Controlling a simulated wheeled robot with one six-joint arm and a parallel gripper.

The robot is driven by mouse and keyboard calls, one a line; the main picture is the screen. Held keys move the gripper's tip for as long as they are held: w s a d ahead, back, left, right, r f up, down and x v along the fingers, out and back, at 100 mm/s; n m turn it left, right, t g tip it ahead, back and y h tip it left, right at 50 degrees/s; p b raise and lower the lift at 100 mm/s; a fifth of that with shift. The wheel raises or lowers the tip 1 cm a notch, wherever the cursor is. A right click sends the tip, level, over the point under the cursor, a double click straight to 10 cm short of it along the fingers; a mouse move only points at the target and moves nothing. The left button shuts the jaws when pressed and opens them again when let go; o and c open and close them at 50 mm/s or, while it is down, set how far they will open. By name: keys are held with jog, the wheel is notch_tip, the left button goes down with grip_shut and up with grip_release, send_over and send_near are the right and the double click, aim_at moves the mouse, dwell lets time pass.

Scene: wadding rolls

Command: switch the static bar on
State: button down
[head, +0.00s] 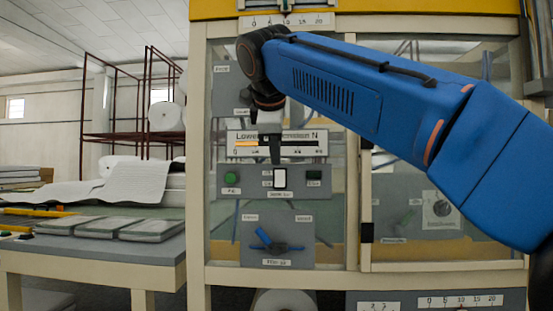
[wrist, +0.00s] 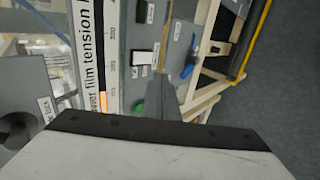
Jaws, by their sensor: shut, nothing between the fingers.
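A white rocker switch (head: 280,178) sits in the middle of a grey panel on the machine front. Small labels surround it, too blurred to read surely, so I cannot confirm it is the static bar switch or tell its position. The white rocker also shows in the wrist view (wrist: 142,57). My gripper (head: 275,160) is shut and empty, pointing down just above the rocker in the head view. In the wrist view its dark fingers (wrist: 155,95) reach toward the panel. I cannot tell whether they touch it.
A green button (head: 231,178) is left of the rocker, and a dark green block (head: 313,177) right. A film tension gauge (head: 290,143) is above. A blue-handled knob (head: 275,244) is below. A table (head: 100,249) with pads stands left.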

aim_at(280, 180)
jog(key=x, duration=0.7)
jog(key=w+r+x, duration=0.1)
jog(key=x, duration=0.2)
jog(key=shift+w+f, duration=0.1)
jog(key=shift+w, duration=0.7)
jog(key=shift+w+f, duration=0.1)
jog(key=shift+w+f, duration=0.1)
jog(key=shift+d+r, duration=0.1)
jog(key=shift+r, duration=0.9)
jog(key=shift+f, duration=0.15)
